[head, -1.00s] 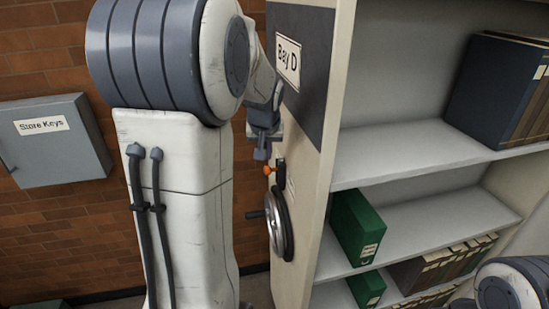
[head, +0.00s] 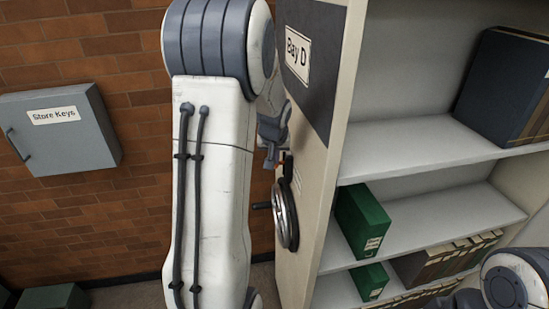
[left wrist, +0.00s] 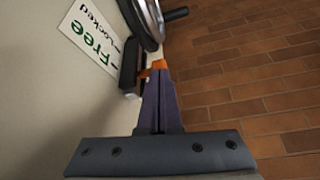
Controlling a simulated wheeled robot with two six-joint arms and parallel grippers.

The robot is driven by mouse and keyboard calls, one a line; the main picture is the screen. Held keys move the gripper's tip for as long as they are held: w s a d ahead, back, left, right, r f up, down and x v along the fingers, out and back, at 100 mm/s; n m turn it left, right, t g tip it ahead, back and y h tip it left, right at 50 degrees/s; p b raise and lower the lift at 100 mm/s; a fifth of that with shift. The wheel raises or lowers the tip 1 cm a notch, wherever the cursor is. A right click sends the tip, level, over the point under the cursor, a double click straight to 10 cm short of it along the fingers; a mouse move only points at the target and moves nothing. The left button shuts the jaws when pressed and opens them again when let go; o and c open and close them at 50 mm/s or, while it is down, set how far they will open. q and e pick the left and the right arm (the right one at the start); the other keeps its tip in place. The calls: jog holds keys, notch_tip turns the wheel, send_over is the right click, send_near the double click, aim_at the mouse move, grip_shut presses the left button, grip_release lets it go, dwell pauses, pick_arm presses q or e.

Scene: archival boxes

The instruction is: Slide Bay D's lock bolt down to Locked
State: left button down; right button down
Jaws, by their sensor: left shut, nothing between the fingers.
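Bay D's end panel (head: 299,160) carries the "Bay D" sign (head: 297,57). The lock bolt's orange knob (left wrist: 158,64) sits in a dark track on this panel, about level with the "Free" mark on the Free/Locked label (left wrist: 88,36). My left gripper (head: 270,163) is shut and empty. In the left wrist view its fingertips (left wrist: 158,76) are right at the orange knob and partly cover it; I cannot tell whether they touch. In the head view the gripper hides most of the knob. My right gripper is not in view.
A handwheel (head: 285,216) with a dark handle sticks out just below the bolt. Shelves (head: 425,150) with boxes are right of the panel. A grey "Store Keys" cabinet (head: 70,150) hangs on the brick wall at left. Brick-patterned floor shows in the wrist view.

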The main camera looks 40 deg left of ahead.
pick_arm(q)
notch_tip(320, 180, down, 4)
jog(key=b, duration=0.2)
jog(key=shift+s+r+b, duration=0.1)
jog(key=shift+r+b, duration=0.15)
jog(key=shift+b, duration=0.05)
jog(key=shift+d, duration=0.1)
jog(key=v, duration=1.4)
jog(key=shift+r, duration=0.3)
